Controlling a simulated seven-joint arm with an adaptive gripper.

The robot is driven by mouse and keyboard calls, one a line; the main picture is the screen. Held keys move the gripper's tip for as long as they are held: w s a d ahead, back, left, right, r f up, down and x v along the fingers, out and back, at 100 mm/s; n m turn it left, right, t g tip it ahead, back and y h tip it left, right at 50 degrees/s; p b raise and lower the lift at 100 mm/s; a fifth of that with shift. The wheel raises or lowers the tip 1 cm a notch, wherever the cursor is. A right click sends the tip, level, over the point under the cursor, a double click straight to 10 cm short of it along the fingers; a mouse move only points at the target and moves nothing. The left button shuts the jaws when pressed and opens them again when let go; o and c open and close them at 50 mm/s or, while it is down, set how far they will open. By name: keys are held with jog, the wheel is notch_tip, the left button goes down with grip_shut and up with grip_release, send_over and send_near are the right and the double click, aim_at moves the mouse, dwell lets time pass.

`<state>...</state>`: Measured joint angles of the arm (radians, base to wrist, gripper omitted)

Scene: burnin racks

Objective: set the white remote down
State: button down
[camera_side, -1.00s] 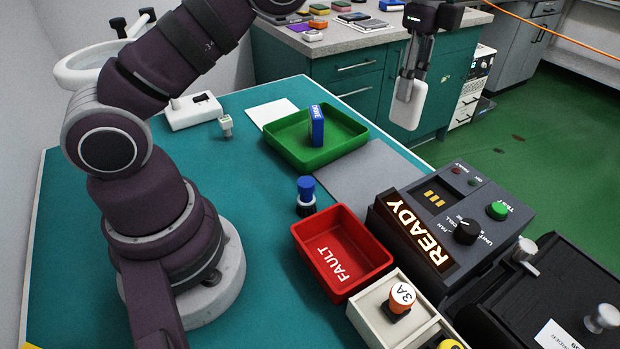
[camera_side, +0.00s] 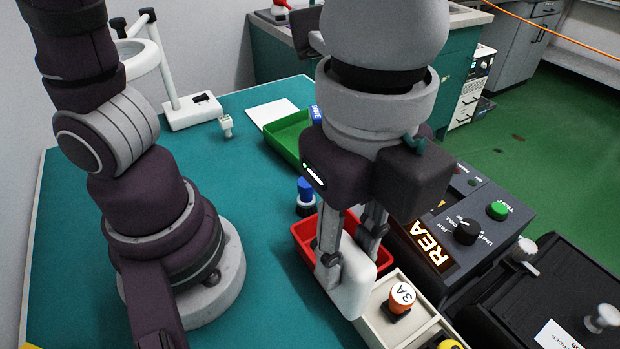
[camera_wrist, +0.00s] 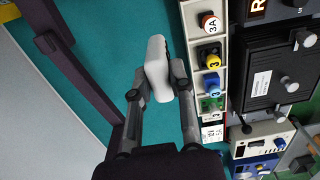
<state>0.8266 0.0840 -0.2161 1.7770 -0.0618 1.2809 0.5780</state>
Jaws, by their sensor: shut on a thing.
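The white remote (camera_side: 353,284) is a rounded white block. My gripper (camera_side: 345,262) is shut on it and holds it in front of the red FAULT bin (camera_side: 305,233), beside the cream rack. In the wrist view the remote (camera_wrist: 157,68) sits between the two fingertips (camera_wrist: 158,88), over the teal table, left of the rack. I cannot tell its exact height above the table. My gripper and wrist hide much of the red bin and green tray.
The cream rack (camera_wrist: 187,15) holds several coloured knobbed pieces, including the orange 3A piece (camera_side: 402,297). The dark READY unit (camera_side: 470,215) and a black box (camera_side: 560,285) stand to the right. Teal table (camera_side: 265,300) is clear at front left.

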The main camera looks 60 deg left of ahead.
jog(key=f, duration=0.5)
jog(key=s+f, duration=0.1)
jog(key=f, duration=0.9)
jog(key=shift+s+a+f, duration=0.15)
jog(key=shift+f, duration=0.05)
jog(key=c, duration=1)
grip_release()
jog(key=shift+f, duration=0.15)
